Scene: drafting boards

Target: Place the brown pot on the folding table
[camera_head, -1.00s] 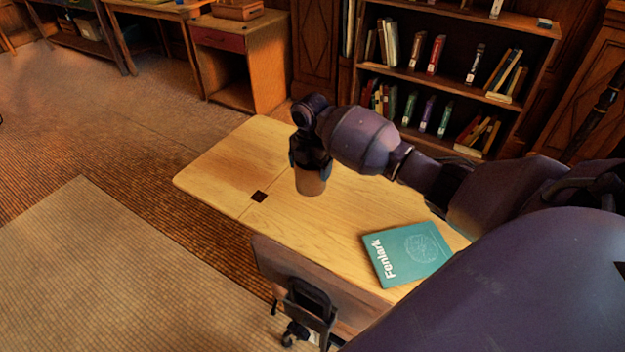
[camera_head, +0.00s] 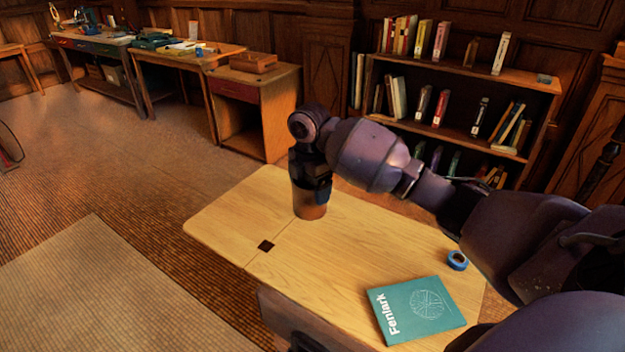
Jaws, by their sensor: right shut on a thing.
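The brown pot (camera_head: 309,209) is upright at the far part of the folding table (camera_head: 240,222), close to the hinge line. It looks at or very near the tabletop; I cannot tell whether it touches. My right gripper (camera_head: 311,190) points down and is shut on the pot's upper part, hiding its rim. The folding table has a pale wooden top with a small dark square inset. My left gripper is not in view.
A teal book (camera_head: 416,309) and a blue tape roll (camera_head: 457,260) lie on the right part of the table. The left leaf is clear. A bookcase (camera_head: 460,75) stands behind, with a wooden cabinet (camera_head: 255,110) behind to the left.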

